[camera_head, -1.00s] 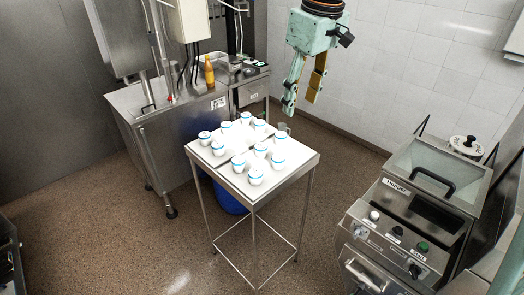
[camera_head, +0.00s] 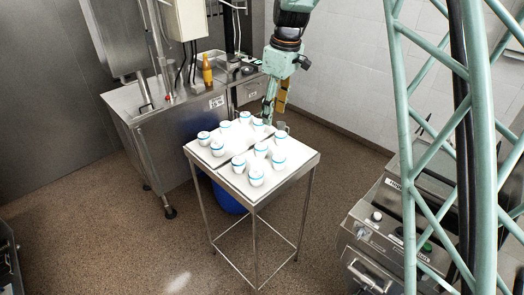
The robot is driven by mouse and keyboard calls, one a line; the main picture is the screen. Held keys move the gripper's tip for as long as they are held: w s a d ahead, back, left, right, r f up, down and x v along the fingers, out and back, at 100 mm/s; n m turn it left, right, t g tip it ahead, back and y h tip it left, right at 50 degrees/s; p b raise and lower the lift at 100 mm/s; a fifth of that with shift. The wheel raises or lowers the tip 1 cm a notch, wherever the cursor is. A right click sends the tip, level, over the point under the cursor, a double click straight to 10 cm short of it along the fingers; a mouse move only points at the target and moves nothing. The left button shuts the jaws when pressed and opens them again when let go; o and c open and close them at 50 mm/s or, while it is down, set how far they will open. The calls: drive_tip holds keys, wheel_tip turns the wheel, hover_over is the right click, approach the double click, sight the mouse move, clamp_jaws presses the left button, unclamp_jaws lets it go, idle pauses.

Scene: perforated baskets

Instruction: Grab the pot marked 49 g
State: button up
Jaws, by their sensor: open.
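Several white pots with blue bands stand upright on a small white-topped metal table, among them a front pot (camera_head: 256,176), a right pot (camera_head: 278,160) and a left pot (camera_head: 204,138). Any weight marks are too small to read, so I cannot tell which pot is marked 49 g. My gripper (camera_head: 274,112) is open and points down over the table's back edge, near the back right pot (camera_head: 258,125). It holds nothing.
The table (camera_head: 228,180) has pots closely grouped on it. A steel counter (camera_head: 165,125) with an orange bottle (camera_head: 207,70) stands behind left. A steel appliance (camera_head: 365,235) is at the right, partly hidden by my green lattice structure. Brown floor (camera_head: 120,240) is open at the front left.

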drive_tip(key=n, duration=0.1)
hover_over(261, 146)
drive_tip(key=d, duration=0.2)
wheel_tip(261, 146, down, 8)
drive_tip(key=shift+s+a, duration=0.15)
drive_tip(key=shift+a, duration=0.1)
drive_tip(key=shift+f+g, duration=0.1)
drive_tip(key=shift+g, duration=0.2)
drive_tip(key=shift+a+f+p, duration=0.15)
drive_tip(key=shift+a+f, duration=0.1)
drive_tip(key=shift+f, duration=1.85)
drive_tip(key=shift+a+f+p, duration=0.15)
drive_tip(key=shift+a+f, duration=0.05)
drive_tip(key=shift+f, duration=1.85)
drive_tip(key=shift+f, duration=0.1)
drive_tip(key=shift+a+f+p, duration=0.15)
drive_tip(key=shift+f+p, duration=0.1)
drive_tip(key=shift+f, duration=1)
drive_tip(key=shift+a+f+p, duration=0.1)
drive_tip(key=shift+f+p, duration=0.15)
drive_tip(key=shift+f, duration=1)
drive_tip(key=shift+c, duration=0.7)
drive_tip(key=c, duration=0.8)
